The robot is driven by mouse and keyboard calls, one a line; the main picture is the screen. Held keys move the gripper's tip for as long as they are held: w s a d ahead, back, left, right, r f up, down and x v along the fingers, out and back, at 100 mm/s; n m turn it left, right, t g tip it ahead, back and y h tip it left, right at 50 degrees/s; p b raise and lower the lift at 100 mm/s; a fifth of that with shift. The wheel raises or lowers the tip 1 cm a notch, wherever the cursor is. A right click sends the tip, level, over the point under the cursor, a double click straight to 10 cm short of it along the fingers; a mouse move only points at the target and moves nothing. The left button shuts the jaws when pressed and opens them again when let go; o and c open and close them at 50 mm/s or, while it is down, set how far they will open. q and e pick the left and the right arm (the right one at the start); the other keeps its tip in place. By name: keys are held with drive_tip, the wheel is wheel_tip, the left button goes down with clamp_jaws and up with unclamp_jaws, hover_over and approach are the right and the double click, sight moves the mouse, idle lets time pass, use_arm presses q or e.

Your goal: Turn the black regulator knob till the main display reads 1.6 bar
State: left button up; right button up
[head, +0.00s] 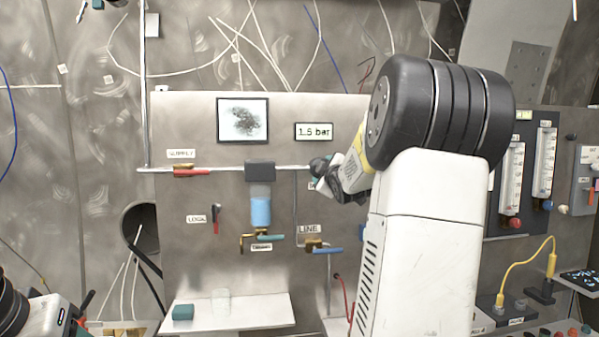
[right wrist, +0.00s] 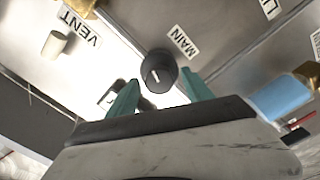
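The main display (head: 314,131) on the panel reads 1.5 bar. The black regulator knob (right wrist: 157,66), with a white pointer line, is by the MAIN label (right wrist: 183,42) in the right wrist view. In the head view I cannot clearly make it out behind my right gripper (head: 322,178). In the right wrist view the teal fingers of my right gripper (right wrist: 162,80) are apart, with tips on either side of the knob's near part and small gaps visible. My left arm shows at the lower left of the head view; its finger state is unclear.
A pipe (head: 222,169) with a red-handled valve (head: 190,172) crosses the panel left of my right gripper. A blue filter bowl (head: 261,208) hangs below it. A small shelf (head: 255,312) holds a teal block (head: 183,312). Flow gauges (head: 544,162) stand at right.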

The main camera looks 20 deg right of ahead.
drive_tip(key=v, duration=0.7)
drive_tip(key=shift+s+a, duration=0.15)
drive_tip(key=shift+s, duration=0.25)
drive_tip(key=s+a+f+m+g+y, duration=0.3)
drive_tip(key=s+a+f, duration=0.6)
drive_tip(key=s+a, duration=0.3)
drive_tip(key=s+a+f+m+g+y, duration=0.3)
drive_tip(key=s+a+f+m+g, duration=0.2)
drive_tip(key=s+a, duration=0.8)
wheel_tip(320, 180, down, 5)
drive_tip(key=s+g, duration=0.1)
drive_tip(key=g, duration=0.2)
drive_tip(key=shift+s+a, duration=0.15)
drive_tip(key=shift+s, duration=0.15)
drive_tip(key=shift+w+r, duration=0.1)
drive_tip(key=shift+r, duration=0.05)
idle(0.7)
